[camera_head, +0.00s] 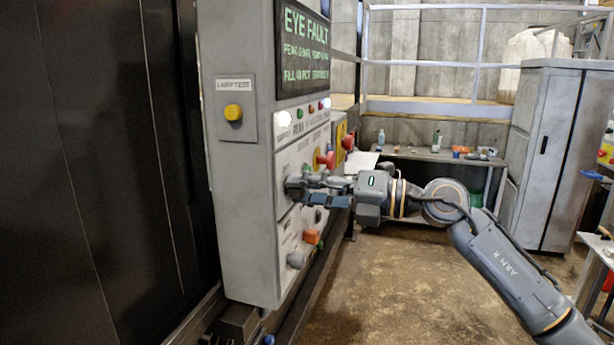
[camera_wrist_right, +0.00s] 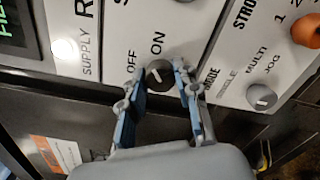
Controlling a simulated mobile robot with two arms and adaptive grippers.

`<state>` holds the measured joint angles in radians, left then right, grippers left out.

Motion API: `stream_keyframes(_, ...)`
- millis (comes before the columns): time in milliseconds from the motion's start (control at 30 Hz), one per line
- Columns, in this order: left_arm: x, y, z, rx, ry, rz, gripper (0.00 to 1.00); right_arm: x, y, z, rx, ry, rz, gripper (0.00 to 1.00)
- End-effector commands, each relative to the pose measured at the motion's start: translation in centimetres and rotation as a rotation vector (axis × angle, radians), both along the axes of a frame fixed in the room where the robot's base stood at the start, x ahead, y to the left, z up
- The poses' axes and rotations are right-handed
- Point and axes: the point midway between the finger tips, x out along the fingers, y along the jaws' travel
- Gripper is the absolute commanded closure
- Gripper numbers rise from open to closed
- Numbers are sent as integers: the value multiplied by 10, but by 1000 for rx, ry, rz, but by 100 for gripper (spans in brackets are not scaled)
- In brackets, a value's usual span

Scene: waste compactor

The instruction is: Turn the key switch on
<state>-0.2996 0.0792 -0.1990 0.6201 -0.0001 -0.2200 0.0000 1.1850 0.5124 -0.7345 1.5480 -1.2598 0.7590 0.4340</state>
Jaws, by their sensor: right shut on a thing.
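The key switch (camera_wrist_right: 158,76) is a small dark round knob with a white mark, beside the printed words OFF and ON in the right wrist view. The white mark leans up and left; I cannot tell exactly which word it points to. My right gripper (camera_wrist_right: 155,88) has its two blue-padded fingers on either side of the knob and is shut on it. In the head view my right gripper (camera_head: 306,190) reaches in from the right against the panel front and hides most of the switch. My left gripper is not in view.
A bench (camera_head: 430,155) and a cabinet (camera_head: 556,155) stand behind; the floor between is clear.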

Motion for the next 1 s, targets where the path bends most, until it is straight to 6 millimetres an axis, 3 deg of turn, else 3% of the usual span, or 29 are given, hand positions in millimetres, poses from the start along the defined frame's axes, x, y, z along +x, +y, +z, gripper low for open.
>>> stream_keyframes(300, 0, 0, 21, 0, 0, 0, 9, 1, -1, 2, 48, 144, -3, 100)
stream_keyframes(933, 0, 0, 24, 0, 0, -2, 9, 1, -1, 0, 63, 187, -2, 100)
stream_keyframes(967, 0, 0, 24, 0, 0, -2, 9, 1, -1, 0, 63, 187, -2, 63)
stream_keyframes(1000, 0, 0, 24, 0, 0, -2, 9, 1, -1, 0, 63, 187, -2, 55)
